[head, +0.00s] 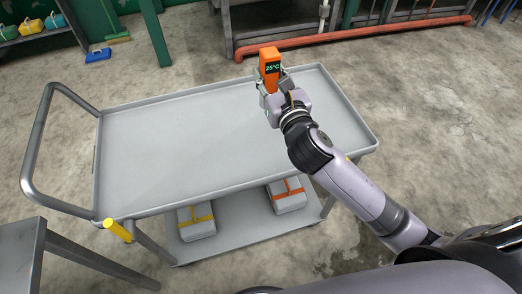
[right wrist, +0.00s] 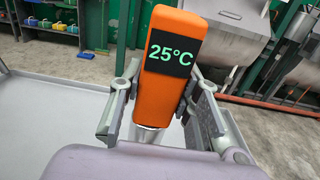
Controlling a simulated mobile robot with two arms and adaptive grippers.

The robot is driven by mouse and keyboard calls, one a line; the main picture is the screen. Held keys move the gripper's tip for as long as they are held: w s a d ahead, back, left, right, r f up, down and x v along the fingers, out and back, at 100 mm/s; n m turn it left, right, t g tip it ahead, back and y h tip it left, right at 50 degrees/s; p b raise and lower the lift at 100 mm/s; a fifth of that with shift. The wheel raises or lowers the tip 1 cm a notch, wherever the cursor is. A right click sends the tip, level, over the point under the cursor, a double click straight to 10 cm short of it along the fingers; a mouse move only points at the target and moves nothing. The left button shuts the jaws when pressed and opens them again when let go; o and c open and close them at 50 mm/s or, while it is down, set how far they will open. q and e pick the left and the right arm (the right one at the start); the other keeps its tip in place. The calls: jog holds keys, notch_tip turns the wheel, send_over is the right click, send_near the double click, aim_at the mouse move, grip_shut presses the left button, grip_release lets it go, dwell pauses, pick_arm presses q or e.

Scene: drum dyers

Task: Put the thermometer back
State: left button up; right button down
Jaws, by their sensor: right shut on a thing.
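The thermometer (head: 270,62) is an orange block-shaped device with a dark display reading 25°C. My right gripper (head: 272,85) is shut on it and holds it upright at the far right part of the grey cart (head: 180,140). In the right wrist view the thermometer (right wrist: 168,75) stands between the two fingers (right wrist: 160,115), display facing the camera. A metallic part shows at its lower end, and the rest below is hidden by the gripper. I cannot tell whether it touches the tray. My left gripper is not in view.
The cart's top tray is otherwise bare. Its lower shelf holds two grey boxes, one with a yellow strap (head: 196,222) and one with an orange strap (head: 287,196). A grey table (head: 22,250) stands at the lower left. An orange pipe (head: 350,36) runs behind the cart.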

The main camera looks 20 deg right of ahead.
jog(key=shift+w+d+b, duration=0.2)
jog(key=shift+w+b, duration=0.25)
jog(key=shift+w, duration=0.6)
pick_arm(q)
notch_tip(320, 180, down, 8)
jog(key=b, duration=0.6)
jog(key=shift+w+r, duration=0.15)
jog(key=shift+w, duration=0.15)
pick_arm(e)
jog(key=shift+w+f, duration=0.2)
jog(key=shift+f, duration=9.7)
jog(key=shift+f, duration=0.25)
jog(key=c, duration=1.2)
grip_release()
jog(key=shift+r, duration=0.1)
